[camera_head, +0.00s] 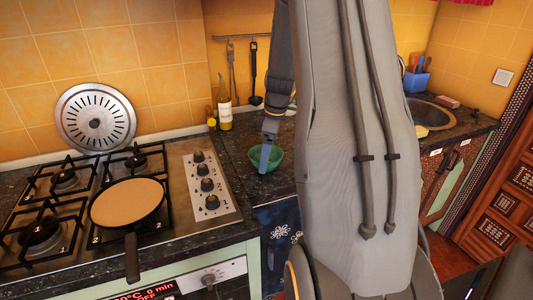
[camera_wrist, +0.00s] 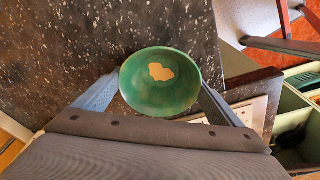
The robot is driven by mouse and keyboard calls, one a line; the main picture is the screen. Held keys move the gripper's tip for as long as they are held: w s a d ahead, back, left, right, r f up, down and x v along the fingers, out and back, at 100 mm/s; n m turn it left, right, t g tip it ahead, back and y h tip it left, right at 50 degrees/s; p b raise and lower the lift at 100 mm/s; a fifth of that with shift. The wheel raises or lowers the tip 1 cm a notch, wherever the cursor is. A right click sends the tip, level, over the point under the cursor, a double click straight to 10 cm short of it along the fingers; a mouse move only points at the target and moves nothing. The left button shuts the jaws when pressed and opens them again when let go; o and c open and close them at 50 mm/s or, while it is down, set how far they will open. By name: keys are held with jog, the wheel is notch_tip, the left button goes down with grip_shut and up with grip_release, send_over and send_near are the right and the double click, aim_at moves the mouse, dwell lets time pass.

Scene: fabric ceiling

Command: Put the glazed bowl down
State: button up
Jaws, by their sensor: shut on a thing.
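The glazed bowl is green; in the head view the bowl (camera_head: 272,163) is at the countertop, just right of the stove. In the wrist view the bowl (camera_wrist: 150,92) shows its green inside with a pale tan patch. My gripper (camera_head: 265,165) reaches down to the bowl in the head view. In the wrist view my gripper (camera_wrist: 155,100) has one finger on each side of the bowl and is shut on it. The dark speckled countertop (camera_wrist: 60,50) lies below. I cannot tell whether the bowl's base touches it.
A stove with a pan (camera_head: 127,203) is on the left. A bottle (camera_head: 224,110) stands behind the bowl by the wall. A sink (camera_head: 428,113) is at the right. The countertop's edge is close to the bowl, with open drawers (camera_wrist: 296,115) beyond.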

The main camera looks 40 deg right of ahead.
jog(key=shift+f, duration=0.45)
dwell(0.3)
jog(key=o, duration=1)
jog(key=shift+r, duration=0.15)
jog(key=r, duration=0.2)
jog(key=r+b, duration=0.1)
jog(key=r, duration=0.2)
jog(key=s+d+r+b, duration=0.1)
jog(key=r, duration=0.1)
jog(key=shift+r, duration=0.25)
jog(key=shift+a, duration=0.15)
